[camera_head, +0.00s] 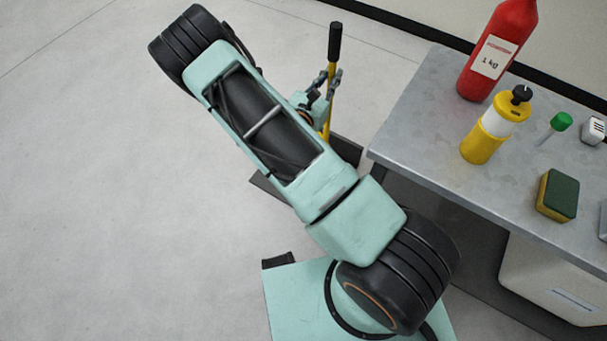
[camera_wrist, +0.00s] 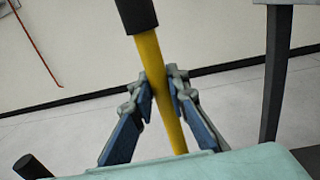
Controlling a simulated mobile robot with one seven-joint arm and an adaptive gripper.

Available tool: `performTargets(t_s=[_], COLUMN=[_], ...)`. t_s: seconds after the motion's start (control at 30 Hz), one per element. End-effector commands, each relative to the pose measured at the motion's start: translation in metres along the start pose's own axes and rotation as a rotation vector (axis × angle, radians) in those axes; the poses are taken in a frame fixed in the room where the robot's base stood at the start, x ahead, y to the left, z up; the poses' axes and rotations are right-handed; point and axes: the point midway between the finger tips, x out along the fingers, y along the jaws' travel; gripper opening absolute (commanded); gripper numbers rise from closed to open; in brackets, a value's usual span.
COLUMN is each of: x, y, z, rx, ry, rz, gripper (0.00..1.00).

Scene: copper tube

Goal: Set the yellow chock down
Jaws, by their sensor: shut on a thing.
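The yellow chock shows as a yellow pole with a black grip on top (camera_head: 335,42). It stands nearly upright beyond my arm in the head view, and its lower end is hidden behind the arm. In the wrist view the same pole (camera_wrist: 164,90) runs down between the fingers, slightly tilted, with its black grip above them. My gripper (camera_wrist: 161,84) is shut on the pole below the grip; it also shows in the head view (camera_head: 331,77). I cannot see whether the chock touches the floor.
A grey metal table (camera_head: 425,130) stands right of the chock, bearing a red bottle (camera_head: 497,50), a yellow-and-white bottle (camera_head: 483,145), a sponge (camera_head: 558,195) and small items. A dark flat area (camera_head: 346,150) lies on the floor behind my arm. The floor left (camera_head: 120,200) is clear.

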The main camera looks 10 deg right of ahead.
Motion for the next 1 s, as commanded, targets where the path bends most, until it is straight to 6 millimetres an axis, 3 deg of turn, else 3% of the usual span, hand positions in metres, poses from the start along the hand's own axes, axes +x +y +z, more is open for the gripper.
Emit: performTargets(t_s=[0.2,0.5,0.87,1.0], x=[0.021,0.037,0.041,0.041], y=[-0.019,-0.045,-0.059,-0.060], z=[-0.035,-0.085,-0.116,-0.138], rx=[0.003,0.006,0.009,0.010], ry=[-0.014,-0.014,-0.015,-0.015], rz=[0.041,0.090,0.114,0.115], gripper=[0.00,0.00,0.00,0.00])
